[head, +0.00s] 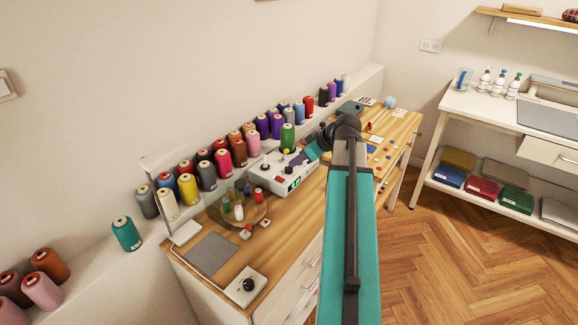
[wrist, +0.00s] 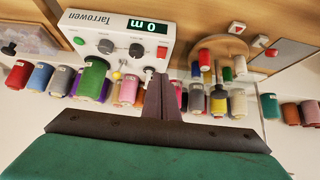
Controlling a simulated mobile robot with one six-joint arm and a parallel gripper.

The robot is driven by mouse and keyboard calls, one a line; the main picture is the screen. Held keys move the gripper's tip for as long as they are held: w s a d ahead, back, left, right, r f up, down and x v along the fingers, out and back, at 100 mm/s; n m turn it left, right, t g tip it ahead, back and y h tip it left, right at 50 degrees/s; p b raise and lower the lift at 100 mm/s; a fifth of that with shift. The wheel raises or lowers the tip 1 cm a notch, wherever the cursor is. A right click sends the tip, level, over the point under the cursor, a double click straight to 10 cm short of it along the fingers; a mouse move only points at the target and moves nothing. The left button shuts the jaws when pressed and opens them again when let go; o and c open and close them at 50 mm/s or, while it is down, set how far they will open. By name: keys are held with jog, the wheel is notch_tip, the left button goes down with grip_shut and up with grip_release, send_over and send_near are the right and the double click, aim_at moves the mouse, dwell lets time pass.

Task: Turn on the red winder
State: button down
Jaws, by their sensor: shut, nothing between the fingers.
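A white winder box (head: 275,174) stands on the wooden worktop; its body is white, not red. In the wrist view the box (wrist: 90,20) appears upside down, with "Tarrowen" lettering, a lit display (wrist: 141,25) reading 0 m, dark and grey knobs, and a red switch (wrist: 162,54) at its corner. My gripper (wrist: 162,78) is shut and empty, its fingertips near a small light-coloured knob on the box. I cannot tell whether they touch. In the head view my gripper (head: 304,156) is at the box's right end, partly hidden by my arm.
A round wooden tray (head: 262,212) with small spools, a grey mat (head: 208,254) and a white control with a black knob (head: 246,286) lie in front. The right-hand floor is clear.

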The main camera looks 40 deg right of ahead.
jog(key=shift+s+f+b+v, duration=0.1)
jog(key=shift+b+v, duration=0.05)
jog(key=shift+v, duration=0.75)
jog(key=shift+s+f+b+v, duration=0.1)
jog(key=shift+s+b+v, duration=0.1)
jog(key=shift+v, duration=0.65)
jog(key=shift+s+f+b+v, duration=0.1)
jog(key=shift+b+v, duration=0.05)
jog(key=shift+v, duration=0.75)
